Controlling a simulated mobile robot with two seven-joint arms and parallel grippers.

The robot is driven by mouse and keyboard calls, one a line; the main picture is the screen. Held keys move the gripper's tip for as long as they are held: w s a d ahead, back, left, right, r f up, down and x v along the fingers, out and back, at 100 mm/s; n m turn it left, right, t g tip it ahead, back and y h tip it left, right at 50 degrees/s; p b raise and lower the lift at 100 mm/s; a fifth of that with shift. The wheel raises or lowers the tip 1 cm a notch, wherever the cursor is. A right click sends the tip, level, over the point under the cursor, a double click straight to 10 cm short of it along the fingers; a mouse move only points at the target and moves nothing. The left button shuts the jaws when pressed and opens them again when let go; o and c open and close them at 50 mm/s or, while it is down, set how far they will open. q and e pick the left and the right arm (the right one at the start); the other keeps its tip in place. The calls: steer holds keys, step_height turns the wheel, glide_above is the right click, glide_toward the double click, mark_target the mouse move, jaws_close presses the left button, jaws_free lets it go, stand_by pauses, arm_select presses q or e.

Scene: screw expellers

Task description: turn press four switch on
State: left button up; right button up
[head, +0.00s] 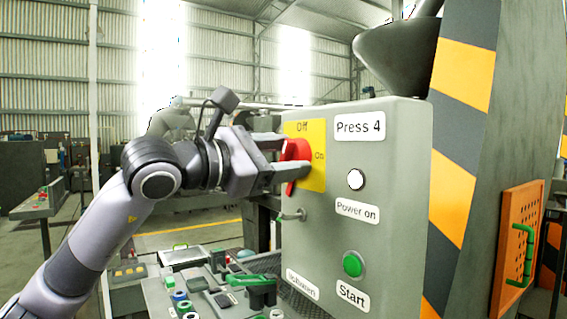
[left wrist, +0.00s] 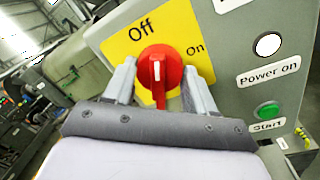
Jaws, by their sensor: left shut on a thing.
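The Press 4 box (head: 385,220) is a grey-green cabinet with a "Press 4" label. Its red rotary switch (head: 297,160) sits on a yellow plate (head: 318,178) marked "Off" at the top and "On" at the right. In the left wrist view the switch (left wrist: 160,72) has its white mark pointing up, toward "Off". My left gripper (head: 290,157) is shut on the switch, one finger on each side; its fingers (left wrist: 157,85) also show in the left wrist view. The white power-on lamp (head: 356,180) looks unlit. My right gripper is not in view.
A green start button (head: 353,264) sits low on the box. A control panel (head: 190,290) with several buttons and a green lever stands below my left arm. A striped column (head: 480,150) stands at right.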

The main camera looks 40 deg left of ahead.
mark_target(282, 158)
arm_select(q)
steer(key=shift+m, duration=1)
steer(key=m+b, duration=0.1)
steer(key=m, duration=0.3)
steer(key=shift+a+m+h, duration=0.1)
steer(key=shift+m+h, duration=0.3)
steer(key=m, duration=0.6)
steer(key=shift+h, duration=0.4)
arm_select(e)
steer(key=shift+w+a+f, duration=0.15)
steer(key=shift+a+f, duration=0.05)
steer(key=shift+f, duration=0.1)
arm_select(q)
steer(key=shift+m, duration=0.4)
steer(key=o, duration=1)
steer(key=shift+o, duration=0.2)
steer(key=b+v, duration=0.2)
steer(key=v, duration=0.3)
steer(key=shift+s+a+f+b, duration=0.2)
steer(key=shift+s+a+b, duration=0.05)
steer(key=shift+s+b, duration=0.05)
steer(key=shift+s+a, duration=0.2)
steer(key=shift+s, duration=0.5)
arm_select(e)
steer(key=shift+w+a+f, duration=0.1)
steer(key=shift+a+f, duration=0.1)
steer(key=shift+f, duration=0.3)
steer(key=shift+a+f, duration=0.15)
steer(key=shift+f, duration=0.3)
